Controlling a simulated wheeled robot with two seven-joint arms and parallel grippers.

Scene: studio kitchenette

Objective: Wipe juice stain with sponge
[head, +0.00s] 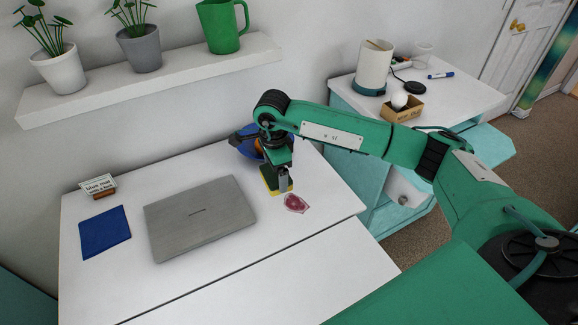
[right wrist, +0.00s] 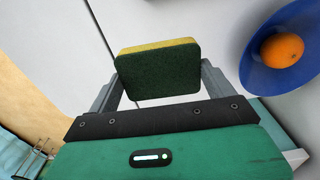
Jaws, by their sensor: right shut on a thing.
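A reddish-purple juice stain (head: 296,203) lies on the white desk (head: 200,292), to the right of the laptop. My right gripper (head: 280,184) is shut on a sponge with a yellow side and a dark green side. In the right wrist view the sponge (right wrist: 158,72) sits between the two grey fingers, dark green face toward the camera. In the head view the sponge is mostly hidden by the gripper, with a yellow edge (head: 270,187) showing. It is just left of and behind the stain; I cannot tell whether it touches the desk. My left gripper is not in view.
A closed grey laptop (head: 200,217), a blue mat (head: 105,232) and a small sign (head: 99,186) are on the desk. A blue bowl (right wrist: 256,75) with an orange (right wrist: 282,50) stands close behind the gripper. A shelf (head: 150,80) with plants hangs above.

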